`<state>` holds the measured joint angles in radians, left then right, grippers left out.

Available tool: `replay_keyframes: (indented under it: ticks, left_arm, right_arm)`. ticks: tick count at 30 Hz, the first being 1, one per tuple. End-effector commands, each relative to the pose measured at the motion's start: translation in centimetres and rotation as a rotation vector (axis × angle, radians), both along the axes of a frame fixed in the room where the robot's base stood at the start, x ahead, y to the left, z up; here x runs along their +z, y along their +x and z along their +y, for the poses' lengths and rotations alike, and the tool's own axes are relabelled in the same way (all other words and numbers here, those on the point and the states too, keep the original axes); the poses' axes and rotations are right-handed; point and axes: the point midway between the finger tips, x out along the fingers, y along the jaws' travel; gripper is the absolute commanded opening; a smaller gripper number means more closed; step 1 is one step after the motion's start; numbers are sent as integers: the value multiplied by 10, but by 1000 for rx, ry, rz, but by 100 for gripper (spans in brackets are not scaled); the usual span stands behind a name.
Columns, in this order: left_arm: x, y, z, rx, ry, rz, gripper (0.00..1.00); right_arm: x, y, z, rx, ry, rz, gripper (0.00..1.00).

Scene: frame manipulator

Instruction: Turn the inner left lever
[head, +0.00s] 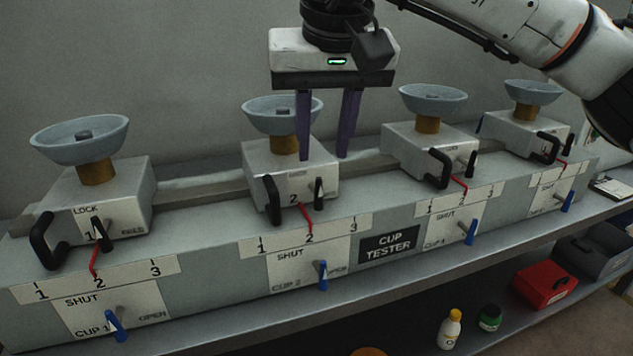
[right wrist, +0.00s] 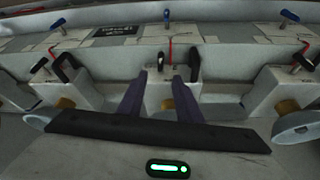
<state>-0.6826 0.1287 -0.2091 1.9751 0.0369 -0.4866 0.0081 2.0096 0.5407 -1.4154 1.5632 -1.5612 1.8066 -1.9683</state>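The inner left unit (head: 262,172) of the cup tester has a pale blue bowl (head: 265,108), a black side handle (head: 272,200), a small upright black lever (head: 319,193) on its front and a blue lever (head: 322,275) on the SHUT/OPEN plate below. The red pointer (head: 306,214) is at 2. My right gripper (head: 324,158) is open and empty, its two purple fingers pointing down at the unit's top right, above the black lever. The right wrist view shows the open fingers (right wrist: 167,72) apart near the unit; its blue lever (right wrist: 167,15) is farther off. My left gripper is out of view.
Similar units stand at the far left (head: 130,197) and to the right (head: 405,150), with bowls at about finger height. A CUP TESTER sign (head: 388,243) is on the front. A red box (head: 545,284) and bottles (head: 451,328) sit below. The space in front of the tester is clear.

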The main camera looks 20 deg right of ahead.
Motion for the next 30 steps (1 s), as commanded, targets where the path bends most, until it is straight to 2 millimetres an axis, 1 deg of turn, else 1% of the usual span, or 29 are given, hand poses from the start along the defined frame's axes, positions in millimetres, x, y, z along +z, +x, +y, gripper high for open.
replay_keyframes:
  ticks: [5,12,16,21,29,30]
  left_arm:
    - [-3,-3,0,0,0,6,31]
    - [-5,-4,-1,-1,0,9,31]
    - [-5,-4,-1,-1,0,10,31]
    - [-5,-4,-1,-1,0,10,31]
    - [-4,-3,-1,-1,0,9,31]
    - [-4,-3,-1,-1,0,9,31]
  right_arm:
    - [-23,9,-3,-1,-5,3,32]
    - [-65,26,-5,-1,-1,2,32]
    - [-81,32,-6,0,-1,2,32]
    - [-90,37,-6,0,0,-1,32]
    - [-92,38,-6,0,1,0,32]
    - [-92,38,-6,0,1,0,28]
